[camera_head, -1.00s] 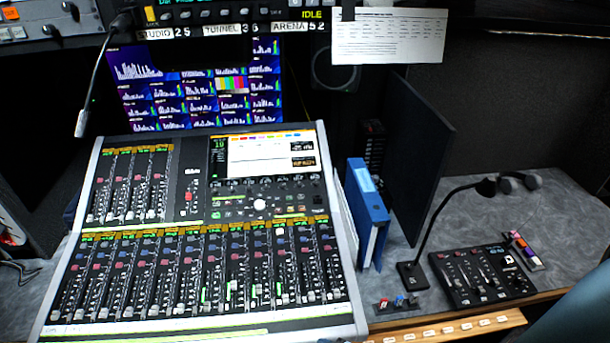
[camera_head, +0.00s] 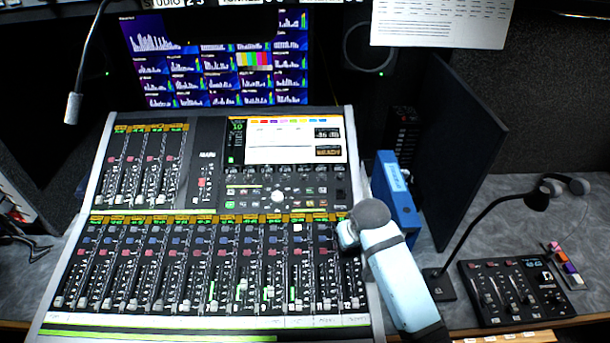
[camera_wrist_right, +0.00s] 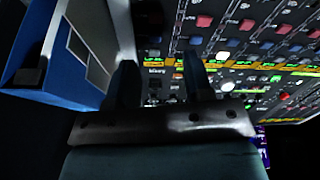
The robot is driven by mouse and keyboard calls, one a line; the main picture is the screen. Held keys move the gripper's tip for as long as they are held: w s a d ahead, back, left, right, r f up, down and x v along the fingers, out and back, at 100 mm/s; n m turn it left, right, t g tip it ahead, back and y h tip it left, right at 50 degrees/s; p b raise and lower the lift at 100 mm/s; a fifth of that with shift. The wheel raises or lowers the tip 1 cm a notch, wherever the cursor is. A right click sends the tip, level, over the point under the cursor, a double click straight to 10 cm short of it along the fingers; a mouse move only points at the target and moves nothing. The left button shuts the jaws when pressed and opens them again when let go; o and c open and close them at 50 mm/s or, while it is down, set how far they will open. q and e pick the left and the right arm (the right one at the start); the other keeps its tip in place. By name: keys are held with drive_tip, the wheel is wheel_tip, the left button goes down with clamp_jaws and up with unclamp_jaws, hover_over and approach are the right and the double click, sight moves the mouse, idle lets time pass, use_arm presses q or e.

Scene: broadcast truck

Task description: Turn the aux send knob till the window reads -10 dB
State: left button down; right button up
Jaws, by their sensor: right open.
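The mixing console (camera_head: 215,215) fills the left and middle of the head view. Its screen (camera_head: 280,141) has small dark readout windows (camera_head: 327,132) at the right, with digits too small to read surely. A row of small knobs (camera_head: 285,174) runs below the screen, and a larger white round knob (camera_head: 277,195) sits under it. I cannot tell which is the aux send knob. My right gripper (camera_wrist_right: 161,66) is open and empty in the right wrist view, its fingers toward the console face. In the head view my right wrist covers the console's right edge. My left gripper is not in view.
A blue binder (camera_head: 394,195) stands close beside my right arm and shows at the upper left of the wrist view (camera_wrist_right: 65,55). A gooseneck lamp or microphone (camera_head: 480,220), a small control box (camera_head: 515,290) and a dark upright panel (camera_head: 460,150) are at the right.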

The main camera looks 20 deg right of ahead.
drive_tip(key=w+a+r, duration=0.1)
drive_tip(key=w+r, duration=0.2)
drive_tip(key=w, duration=0.7)
drive_tip(key=m, duration=0.1)
approach(304, 176)
drive_tip(key=x, duration=0.9)
clamp_jaws()
